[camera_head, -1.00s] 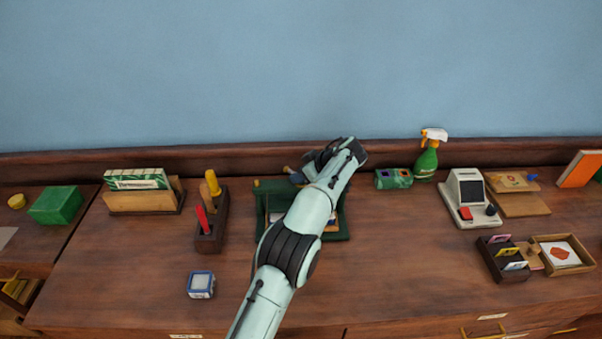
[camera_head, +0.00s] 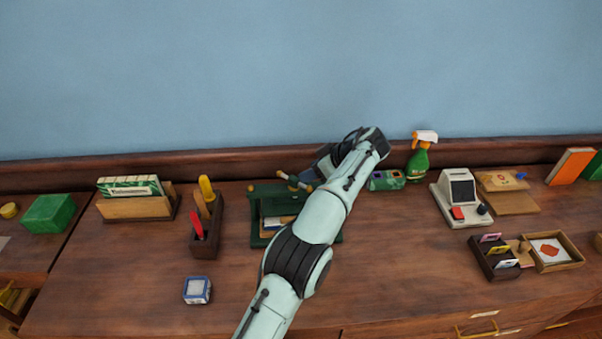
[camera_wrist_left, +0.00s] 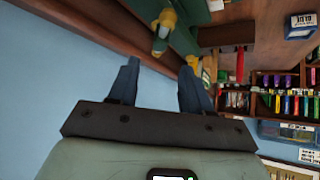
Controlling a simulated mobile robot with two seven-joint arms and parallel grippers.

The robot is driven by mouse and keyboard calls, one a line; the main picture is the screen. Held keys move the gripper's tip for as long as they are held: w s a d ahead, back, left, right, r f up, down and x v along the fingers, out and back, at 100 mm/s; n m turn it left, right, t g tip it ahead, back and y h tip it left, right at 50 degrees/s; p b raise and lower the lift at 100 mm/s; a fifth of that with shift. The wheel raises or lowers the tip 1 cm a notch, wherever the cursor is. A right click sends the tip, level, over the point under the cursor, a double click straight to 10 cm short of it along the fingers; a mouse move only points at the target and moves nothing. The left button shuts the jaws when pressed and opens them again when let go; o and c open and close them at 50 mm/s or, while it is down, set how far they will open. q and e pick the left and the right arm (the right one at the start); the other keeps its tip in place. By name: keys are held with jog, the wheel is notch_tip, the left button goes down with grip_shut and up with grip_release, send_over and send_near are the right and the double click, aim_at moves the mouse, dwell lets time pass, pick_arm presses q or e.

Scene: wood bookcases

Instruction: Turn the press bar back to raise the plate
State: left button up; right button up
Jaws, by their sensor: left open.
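The green press (camera_head: 258,205) stands at the back of the desk, partly hidden by my left arm. Its pale press bar with brass-yellow ends (camera_head: 295,182) lies slanted across the top. My left gripper (camera_head: 320,166) is just right of the bar, above the press's back right. In the left wrist view my left gripper (camera_wrist_left: 159,66) is open, with nothing between its fingers. A yellow-ended bar (camera_wrist_left: 164,28) shows beyond the fingertips there, apart from them. The plate cannot be made out clearly. My right gripper is not in view.
A pen block (camera_head: 207,235) stands left of the press and a card holder (camera_head: 137,205) farther left. A green box (camera_head: 386,180) and spray bottle (camera_head: 420,162) are close to the right. The wall is behind. The front desk middle is clear.

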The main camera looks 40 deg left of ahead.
pick_arm(q)
jog(key=v, duration=0.4)
jog(key=shift+p, duration=0.3)
